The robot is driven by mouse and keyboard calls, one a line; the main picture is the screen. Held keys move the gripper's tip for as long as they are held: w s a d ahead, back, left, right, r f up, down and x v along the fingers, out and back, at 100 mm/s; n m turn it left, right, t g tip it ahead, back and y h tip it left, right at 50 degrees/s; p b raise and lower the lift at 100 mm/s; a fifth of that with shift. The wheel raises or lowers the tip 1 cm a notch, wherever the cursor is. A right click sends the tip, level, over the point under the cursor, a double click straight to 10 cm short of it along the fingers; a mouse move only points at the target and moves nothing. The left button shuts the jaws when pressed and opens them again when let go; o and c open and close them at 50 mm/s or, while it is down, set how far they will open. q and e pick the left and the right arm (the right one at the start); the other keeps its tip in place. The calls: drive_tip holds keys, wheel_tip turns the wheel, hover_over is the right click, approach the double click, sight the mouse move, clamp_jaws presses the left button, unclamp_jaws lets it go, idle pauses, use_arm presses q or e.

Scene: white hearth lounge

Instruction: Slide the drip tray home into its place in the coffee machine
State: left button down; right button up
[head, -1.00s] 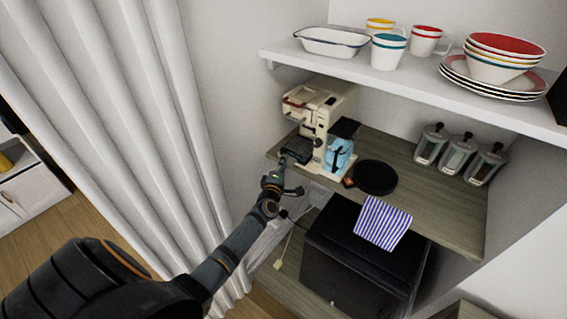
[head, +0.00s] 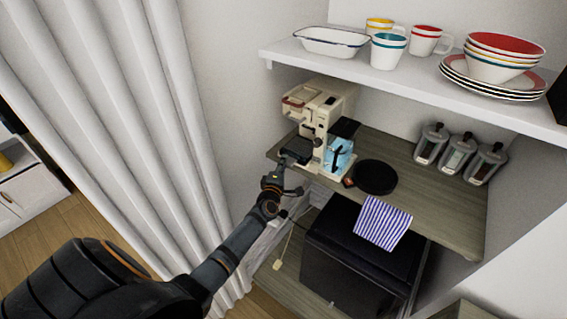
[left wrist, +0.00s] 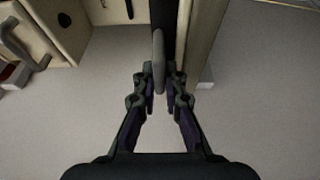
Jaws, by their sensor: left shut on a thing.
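The cream coffee machine (head: 320,105) stands at the left end of the wooden counter. The dark drip tray (head: 298,150) is at its front, low down; how deep it sits in the machine is hard to tell. My left gripper (head: 284,168) is shut on the tray's front. In the left wrist view, the fingers (left wrist: 160,92) close around a grey handle-like part (left wrist: 158,60) of the dark tray, seen edge-on. Cream machine parts (left wrist: 40,35) show on both sides of it. My right gripper is out of view.
A blue-filled clear container (head: 338,157) stands beside the machine. A round black plate (head: 375,177) and a striped cloth (head: 383,222) lie to the right on the counter (head: 440,205). Several canisters (head: 458,158) stand further right. A shelf with dishes (head: 400,75) hangs above.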

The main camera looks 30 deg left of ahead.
use_arm(q)
drive_tip(key=c, duration=1.4)
unclamp_jaws()
drive_tip(key=shift+o, duration=0.2)
drive_tip(key=shift+s+f, duration=0.1)
drive_tip(key=v, duration=1.2)
drive_tip(key=shift+a, duration=0.1)
